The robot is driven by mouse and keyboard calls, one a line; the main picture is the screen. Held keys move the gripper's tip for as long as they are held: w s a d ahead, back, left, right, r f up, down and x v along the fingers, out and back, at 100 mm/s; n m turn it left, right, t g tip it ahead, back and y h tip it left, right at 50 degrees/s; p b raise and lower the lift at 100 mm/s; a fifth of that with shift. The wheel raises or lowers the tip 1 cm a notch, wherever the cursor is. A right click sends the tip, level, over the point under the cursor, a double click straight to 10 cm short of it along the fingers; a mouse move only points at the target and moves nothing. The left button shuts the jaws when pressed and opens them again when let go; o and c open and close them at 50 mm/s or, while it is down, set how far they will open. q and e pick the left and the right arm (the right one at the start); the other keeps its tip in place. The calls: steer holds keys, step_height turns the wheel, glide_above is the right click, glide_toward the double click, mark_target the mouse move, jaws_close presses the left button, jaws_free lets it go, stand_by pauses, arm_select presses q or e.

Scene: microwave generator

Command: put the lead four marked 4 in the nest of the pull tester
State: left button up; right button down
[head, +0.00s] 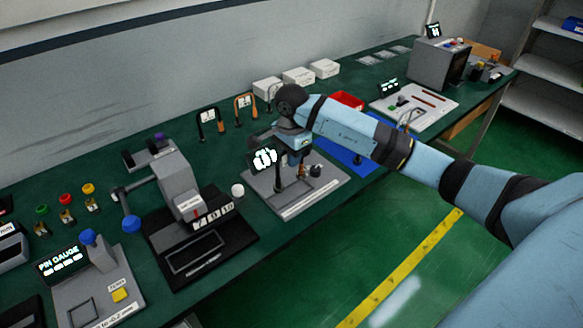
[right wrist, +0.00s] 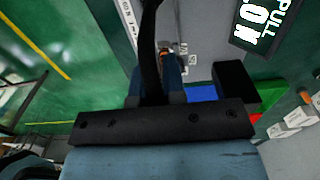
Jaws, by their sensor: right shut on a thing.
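The pull tester (head: 325,183) is a grey plate with a lit display (head: 264,157) and small fixtures, on the green bench in mid-view. Its display also shows in the right wrist view (right wrist: 264,22), marked PULL. My right gripper (head: 299,158) is over the tester, pointing down. In the right wrist view the gripper (right wrist: 162,88) is shut on a black lead (right wrist: 149,50), which runs up between its blue fingers. I cannot read a number on the lead, and its lower end and the nest are largely hidden. My left gripper is not in view.
A black press (head: 195,235) and the pin gauge (head: 97,285) stand left of the tester. Tagged leads stand behind: a black one (head: 210,122) and an orange one (head: 245,108). A blue mat (head: 348,155) and red bin (head: 347,100) lie to the right. White boxes (head: 298,76) stand at the back.

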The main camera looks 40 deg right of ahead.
step_height(320, 180, down, 4)
steer(key=shift+f, duration=0.1)
steer(key=shift+f, duration=0.15)
steer(key=c, duration=1.2)
jaws_free()
